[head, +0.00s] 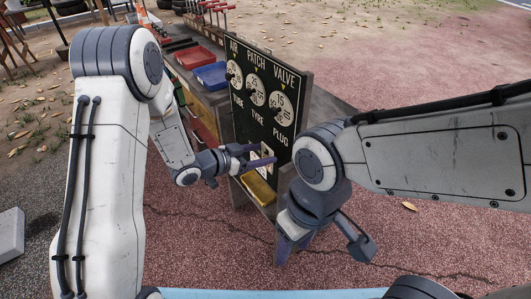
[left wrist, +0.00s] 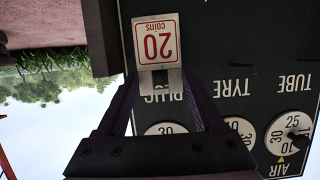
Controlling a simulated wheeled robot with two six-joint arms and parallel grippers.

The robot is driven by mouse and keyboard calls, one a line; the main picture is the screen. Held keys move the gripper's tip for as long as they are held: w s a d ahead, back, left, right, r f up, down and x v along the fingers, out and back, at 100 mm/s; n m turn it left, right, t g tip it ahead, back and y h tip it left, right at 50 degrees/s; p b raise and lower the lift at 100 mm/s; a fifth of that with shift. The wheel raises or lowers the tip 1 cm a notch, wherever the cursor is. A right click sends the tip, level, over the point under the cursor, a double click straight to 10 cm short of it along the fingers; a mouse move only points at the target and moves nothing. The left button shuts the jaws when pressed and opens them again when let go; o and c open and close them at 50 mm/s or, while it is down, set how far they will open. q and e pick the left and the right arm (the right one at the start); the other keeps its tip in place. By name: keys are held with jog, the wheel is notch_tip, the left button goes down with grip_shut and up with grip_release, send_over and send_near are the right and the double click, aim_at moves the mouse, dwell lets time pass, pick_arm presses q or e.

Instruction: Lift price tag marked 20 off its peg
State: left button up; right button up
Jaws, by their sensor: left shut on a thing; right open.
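The price tag marked 20 (left wrist: 157,40) is white with a red border and red "20 coins", upside down in the left wrist view. It is in front of the black board (head: 240,105) near the word PLUG. In the head view it is small and partly hidden behind my left gripper (head: 263,159). My left gripper is shut on the tag's edge, its fingers (left wrist: 160,78) converging there in the left wrist view. The peg is not visible, so I cannot tell whether the tag is still on it. My right gripper (head: 325,238) is open and empty, lower and to the right.
The board carries round white dials (head: 254,91) under AIR, PATCH and VALVE. A blue tray (head: 211,75) and a red tray (head: 194,57) sit on the cart behind it. A yellow item (head: 258,189) is low under the board. Reddish ground (head: 200,245) is open in front.

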pick_arm(q)
jog(key=s+a+p, duration=0.1)
jog(key=s+a, duration=0.8)
jog(key=a, duration=0.4)
jog(key=shift+s+a+p, duration=0.15)
jog(key=shift+s+p, duration=0.15)
jog(key=shift+p, duration=0.05)
jog(key=w+a+f, duration=0.2)
jog(key=a, duration=0.2)
notch_tip(320, 180, up, 18)
jog(key=p, duration=2.3)
jog(key=shift+s+d+f, duration=0.15)
jog(key=shift+s+d, duration=0.1)
